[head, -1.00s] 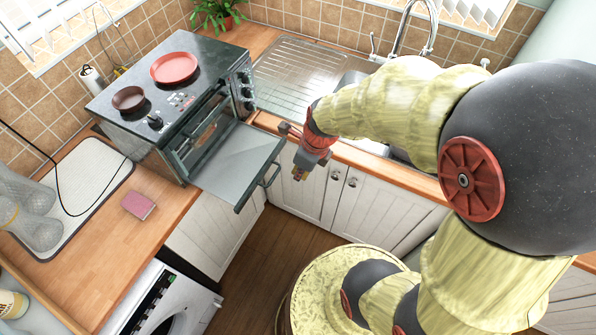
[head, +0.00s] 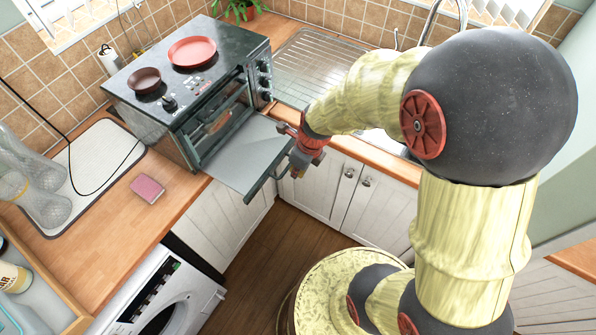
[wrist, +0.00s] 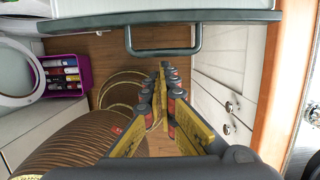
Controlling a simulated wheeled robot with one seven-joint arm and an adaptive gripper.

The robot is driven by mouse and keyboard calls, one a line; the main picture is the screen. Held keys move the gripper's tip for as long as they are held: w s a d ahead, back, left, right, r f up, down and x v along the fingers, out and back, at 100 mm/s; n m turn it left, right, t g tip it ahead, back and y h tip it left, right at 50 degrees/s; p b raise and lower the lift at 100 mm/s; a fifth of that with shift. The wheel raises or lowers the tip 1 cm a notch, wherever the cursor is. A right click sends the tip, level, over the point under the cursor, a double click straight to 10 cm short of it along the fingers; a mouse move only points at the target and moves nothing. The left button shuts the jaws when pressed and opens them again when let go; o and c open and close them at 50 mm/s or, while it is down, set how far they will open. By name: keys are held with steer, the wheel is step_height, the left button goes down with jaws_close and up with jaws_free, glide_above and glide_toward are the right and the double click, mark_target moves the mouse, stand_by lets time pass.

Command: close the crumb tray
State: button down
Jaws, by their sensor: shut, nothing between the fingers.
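A black toaster oven (head: 187,100) stands on the counter, its front open. A flat grey panel (head: 240,157) sticks out level from its lower front, with a dark bar handle (head: 268,177) along the outer edge. I cannot tell the crumb tray apart from the open door here. In the wrist view the panel edge (wrist: 200,18) and the handle (wrist: 163,51) lie across the top. My gripper (head: 297,173) is beside the panel's outer edge, close to the handle. Its fingers (wrist: 166,70) are shut and empty, appearing just below the handle; contact is not clear.
Red and brown dishes (head: 192,51) sit on the oven top. White cabinets (head: 335,190) and the wooden counter edge (wrist: 268,70) lie close beside my gripper. A washing machine (head: 165,300) and a purple basket (wrist: 65,75) are at the left. Floor (head: 255,245) below the panel is clear.

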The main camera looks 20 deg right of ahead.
mark_target(257, 156)
steer(key=w+a+p, duration=0.2)
steer(key=w+p, duration=0.1)
steer(key=w+a+p, duration=0.2)
steer(key=w+a, duration=0.1)
steer(key=w, duration=0.1)
steer(key=w+a+p, duration=0.3)
steer(key=w, duration=0.1)
steer(key=shift+r+p, duration=0.15)
steer(key=shift+p, duration=0.2)
steer(key=shift+w+a, duration=0.2)
steer(key=shift+w, duration=0.05)
steer(key=shift+s+f, duration=0.1)
steer(key=shift+f, duration=0.1)
